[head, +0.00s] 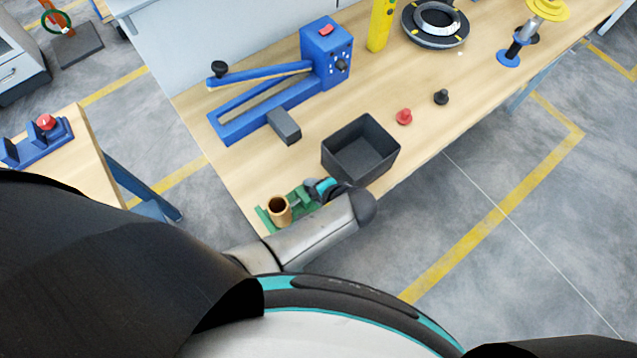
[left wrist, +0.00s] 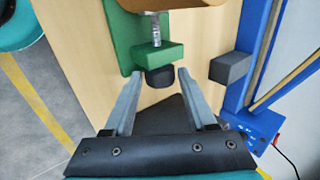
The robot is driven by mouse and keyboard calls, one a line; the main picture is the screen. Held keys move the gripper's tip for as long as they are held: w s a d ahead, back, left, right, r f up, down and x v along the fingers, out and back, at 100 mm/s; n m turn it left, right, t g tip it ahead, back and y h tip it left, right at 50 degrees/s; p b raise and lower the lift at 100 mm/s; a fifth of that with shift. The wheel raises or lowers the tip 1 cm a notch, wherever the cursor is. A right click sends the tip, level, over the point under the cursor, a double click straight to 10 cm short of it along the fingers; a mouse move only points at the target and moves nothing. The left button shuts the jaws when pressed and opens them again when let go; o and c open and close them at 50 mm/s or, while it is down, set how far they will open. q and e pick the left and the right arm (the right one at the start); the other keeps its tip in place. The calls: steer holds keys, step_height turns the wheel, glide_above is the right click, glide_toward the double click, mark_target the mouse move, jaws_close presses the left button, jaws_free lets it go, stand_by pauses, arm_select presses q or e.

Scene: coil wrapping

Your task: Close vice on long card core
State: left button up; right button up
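The green vice (head: 266,222) sits at the near left corner of the workbench. The brown card core (head: 279,206) stands upright in it, and its open top shows. In the left wrist view the core (left wrist: 178,5) is cut off at the top edge. The vice's green end block (left wrist: 150,58), threaded screw (left wrist: 155,30) and black knob (left wrist: 160,77) show below it. My left gripper (left wrist: 161,73) is open, with one finger on each side of the knob and a gap on both sides. In the head view my left gripper (head: 303,194) is partly hidden at the vice's right end.
A dark open bin (head: 361,150) stands just right of the vice. A blue lever machine (head: 265,105) and a grey block (head: 284,126) lie behind. A red knob piece (head: 404,116) and a black one (head: 441,97) are right of the bin.

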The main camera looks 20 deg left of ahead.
arm_select(q)
steer(key=c, duration=0.7)
steer(key=shift+o, duration=0.2)
steer(key=shift+a+r+g+h+p, duration=0.1)
steer(key=shift+r+g+h+p, duration=0.25)
steer(key=shift+p, duration=0.4)
steer(key=shift+h+p, duration=0.35)
steer(key=shift+w+a+f+g+h, duration=0.25)
steer(key=shift+g+h, duration=0.25)
steer(key=shift+g, duration=0.15)
steer(key=shift+r+h, duration=0.1)
steer(key=shift+h, duration=0.2)
steer(key=shift+w+a+g+h, duration=0.1)
steer(key=shift+a+g+h, duration=0.05)
steer(key=shift+g+h, duration=0.55)
steer(key=shift+w+a+g+h, duration=0.1)
steer(key=shift+a+g+h, duration=0.05)
steer(key=shift+g+h, duration=0.55)
